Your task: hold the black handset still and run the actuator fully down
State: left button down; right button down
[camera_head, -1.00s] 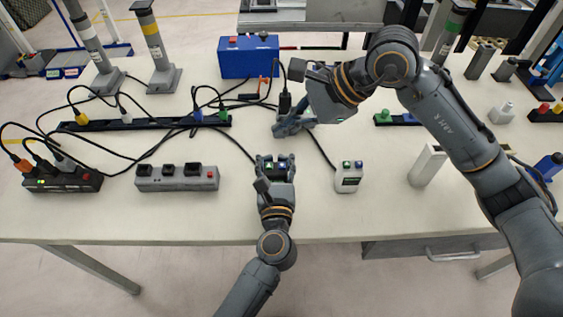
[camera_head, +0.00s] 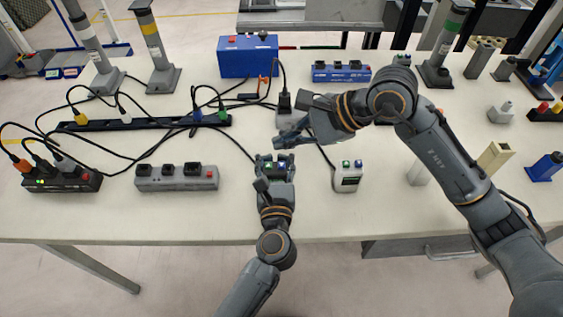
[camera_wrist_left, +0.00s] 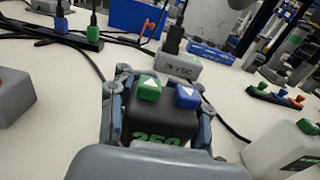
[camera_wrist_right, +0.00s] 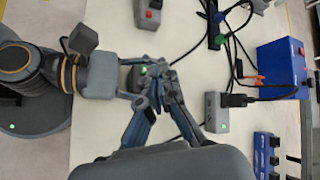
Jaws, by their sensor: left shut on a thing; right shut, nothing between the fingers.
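The black handset (camera_head: 274,168) is between the fingers of my left gripper (camera_head: 273,163), just above or on the table. In the left wrist view the handset (camera_wrist_left: 160,122) has a green up-arrow button (camera_wrist_left: 149,88) and a blue down-arrow button (camera_wrist_left: 187,96). Green digits, partly hidden, show on its front. My right gripper (camera_head: 282,143) is shut and empty, a little beyond the handset. In the right wrist view its fingertips (camera_wrist_right: 157,80) overlap the handset's right side; contact cannot be told. Grey columns (camera_head: 153,42) stand at the back left; which is the actuator cannot be told.
A white handset (camera_head: 347,178) stands right of the black one. A grey power strip (camera_head: 177,178) lies left. A grey box (camera_head: 285,108) with a cable is beyond. A blue box (camera_head: 248,58) and a blue strip (camera_head: 341,72) are at the back. Cables cross the left side.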

aim_at(285, 165)
jog(key=shift+f, duration=2.15)
jog(key=shift+f, duration=0.4)
jog(key=shift+f, duration=0.55)
dwell(2.5)
jog(key=shift+r, duration=0.1)
dwell(0.4)
jog(key=shift+r, duration=0.85)
jog(key=shift+r, duration=2.55)
